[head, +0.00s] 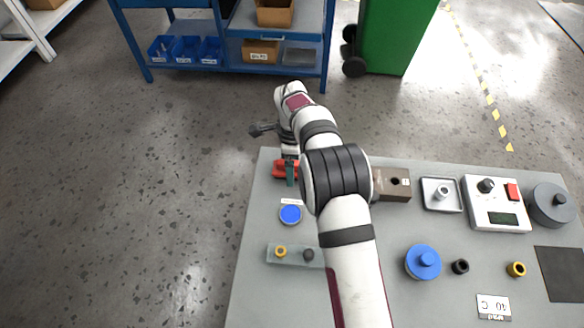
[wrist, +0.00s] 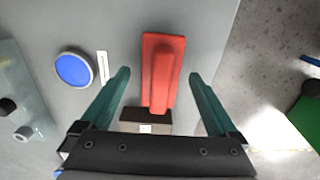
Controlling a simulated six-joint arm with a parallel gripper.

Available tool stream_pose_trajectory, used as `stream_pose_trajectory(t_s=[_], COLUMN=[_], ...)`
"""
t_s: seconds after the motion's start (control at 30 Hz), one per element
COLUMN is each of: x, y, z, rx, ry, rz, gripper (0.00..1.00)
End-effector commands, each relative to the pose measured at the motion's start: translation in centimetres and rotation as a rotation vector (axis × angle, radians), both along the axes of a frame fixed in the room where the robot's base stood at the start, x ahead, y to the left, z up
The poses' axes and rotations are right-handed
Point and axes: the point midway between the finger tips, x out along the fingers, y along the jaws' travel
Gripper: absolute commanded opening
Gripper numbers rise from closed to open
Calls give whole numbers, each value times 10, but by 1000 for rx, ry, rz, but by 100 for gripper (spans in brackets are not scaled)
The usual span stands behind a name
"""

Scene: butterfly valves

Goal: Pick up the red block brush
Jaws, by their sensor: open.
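The red block brush (wrist: 161,72) lies on the grey table (wrist: 205,28), between and just beyond my gripper's two green fingers in the wrist view. My gripper (wrist: 160,82) is open, with a finger on either side of the brush and a visible gap to each. In the head view the brush (head: 279,169) shows at the table's far left corner. My gripper (head: 291,172) is over it there and hides part of it. I cannot tell its exact height above the brush.
A blue disc (head: 290,214) with a white label lies near the brush. A plate with small knobs (head: 294,255) is closer. A brown box (head: 391,185), a square tray (head: 441,194) and a scale-like device (head: 495,204) stand right of my arm. The table edge is close to the brush.

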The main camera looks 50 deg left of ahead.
Motion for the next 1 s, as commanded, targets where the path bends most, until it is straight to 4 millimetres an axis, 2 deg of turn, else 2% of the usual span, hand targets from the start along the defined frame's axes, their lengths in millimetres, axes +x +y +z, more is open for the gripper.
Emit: stream_pose_trajectory(t_s=[0.17, 0.2, 0.7, 1.0], x=[0, 0, 0, 0], y=[0, 0, 0, 0], z=[-1, -1, 0, 3], rx=[0, 0, 0, 1], ry=[0, 0, 0, -1], rz=[0, 0, 0, 0], gripper=[95, 91, 1, 0])
